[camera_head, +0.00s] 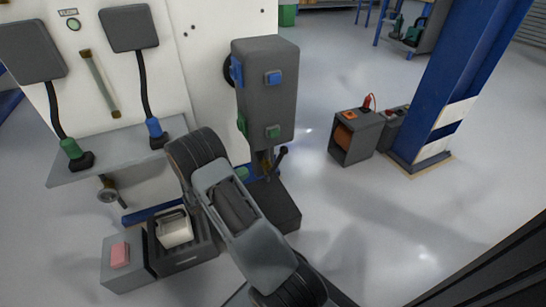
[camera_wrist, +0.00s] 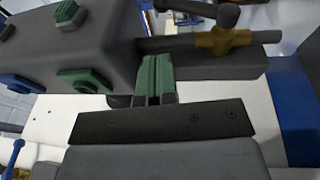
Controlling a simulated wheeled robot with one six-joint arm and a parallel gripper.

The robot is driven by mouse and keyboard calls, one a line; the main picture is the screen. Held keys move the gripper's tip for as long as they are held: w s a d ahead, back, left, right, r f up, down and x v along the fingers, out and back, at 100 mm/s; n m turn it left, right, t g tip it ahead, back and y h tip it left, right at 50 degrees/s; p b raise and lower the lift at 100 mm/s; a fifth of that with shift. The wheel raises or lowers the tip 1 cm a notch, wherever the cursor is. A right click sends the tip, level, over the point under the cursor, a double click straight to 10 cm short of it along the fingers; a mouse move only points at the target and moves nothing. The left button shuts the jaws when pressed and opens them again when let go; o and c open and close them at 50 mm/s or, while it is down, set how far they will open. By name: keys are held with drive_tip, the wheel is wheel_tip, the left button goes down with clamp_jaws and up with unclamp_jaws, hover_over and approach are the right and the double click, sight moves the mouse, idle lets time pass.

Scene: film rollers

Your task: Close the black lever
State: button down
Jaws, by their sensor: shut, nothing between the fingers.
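The black lever (camera_head: 282,154) sits at the lower end of the grey box (camera_head: 265,95), beside a brass valve (camera_head: 266,167). In the wrist view, a black handle (camera_wrist: 198,12) shows at the top edge, above the brass valve (camera_wrist: 222,40) on a dark pipe; part of it is cut off by the frame. My gripper (camera_wrist: 155,80) has green fingertips, which are shut and empty. They lie below and left of the brass valve in that view, apart from the handle. In the head view my arm hides most of the gripper.
Green and blue buttons stick out of the grey box. A white panel with two black-cabled grey paddles (camera_head: 129,27) stands at left, above a shelf (camera_head: 110,168).

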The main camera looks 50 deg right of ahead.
drive_tip(key=r+b, duration=0.1)
drive_tip(key=b, duration=0.3)
hover_over(274, 167)
drive_tip(key=a, duration=0.2)
drive_tip(key=shift+d, duration=0.25)
drive_tip(key=shift+x, duration=0.85)
drive_tip(key=shift+w+r, duration=0.15)
drive_tip(key=shift+r, duration=0.05)
